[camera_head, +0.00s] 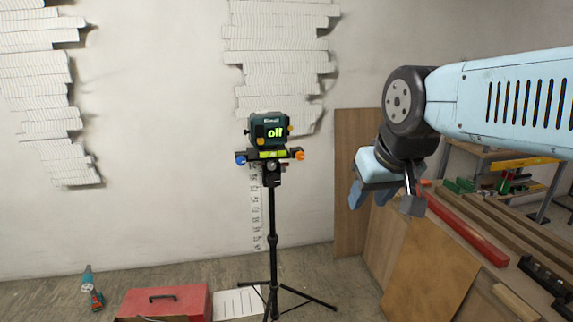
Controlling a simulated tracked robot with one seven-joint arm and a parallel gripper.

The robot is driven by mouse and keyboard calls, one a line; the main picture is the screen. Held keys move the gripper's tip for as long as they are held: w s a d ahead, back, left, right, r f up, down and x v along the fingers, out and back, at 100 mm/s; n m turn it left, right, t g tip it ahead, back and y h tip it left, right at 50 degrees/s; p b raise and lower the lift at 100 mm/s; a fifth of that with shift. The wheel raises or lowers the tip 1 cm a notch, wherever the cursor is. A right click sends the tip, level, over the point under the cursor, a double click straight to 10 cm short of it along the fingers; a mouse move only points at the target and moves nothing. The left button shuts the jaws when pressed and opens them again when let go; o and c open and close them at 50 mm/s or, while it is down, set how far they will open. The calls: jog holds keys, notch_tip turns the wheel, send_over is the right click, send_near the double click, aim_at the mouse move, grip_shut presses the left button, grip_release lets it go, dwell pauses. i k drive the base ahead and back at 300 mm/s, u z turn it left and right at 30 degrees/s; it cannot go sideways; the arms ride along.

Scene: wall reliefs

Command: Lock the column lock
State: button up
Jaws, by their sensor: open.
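The tripod column is upright. I cannot clearly make out a column lock; a small dark collar (272,239) shows partway down the column. My gripper (385,203) is open and empty, pointing down, to the right of the tripod and apart from it.
A red toolbox (165,300) and a teal drill (91,288) are on the floor at the left. Wooden boards (430,265) and a bench with a long red level (467,231) stand at the right. The wall behind carries paper-like reliefs (277,60).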

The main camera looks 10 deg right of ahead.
aim_at(284, 170)
jog(key=i, duration=0.7)
jog(key=u, duration=0.05)
jog(key=k, duration=1.25)
jog(key=z, duration=0.6)
jog(key=i, duration=2.3)
jog(key=u, duration=0.6)
